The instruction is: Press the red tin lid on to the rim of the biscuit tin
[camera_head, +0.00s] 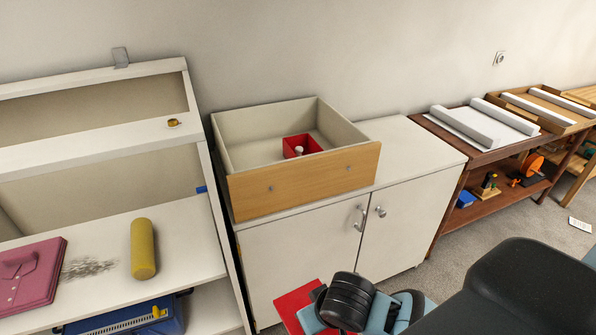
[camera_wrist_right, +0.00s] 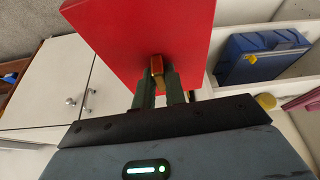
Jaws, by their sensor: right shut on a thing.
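The red tin lid (camera_wrist_right: 140,35) is a flat red square with a small brass-coloured knob (camera_wrist_right: 157,68). My right gripper (camera_wrist_right: 157,78) is shut on that knob, seen in the right wrist view. In the head view the lid (camera_head: 293,305) shows at the bottom, in front of the white cabinet, partly hidden by my right wrist. A small red square open box, apparently the biscuit tin (camera_head: 290,152), stands inside a wood-fronted drawer, well apart from the lid. My left gripper is not in view.
The drawer box (camera_head: 300,182) rests on the white cabinet (camera_head: 425,150), with bare top to its right. A white shelf unit (camera_head: 180,235) at left carries a yellow cylinder (camera_head: 143,248) and a folded pink shirt (camera_head: 32,273). A blue box (camera_head: 125,318) sits below.

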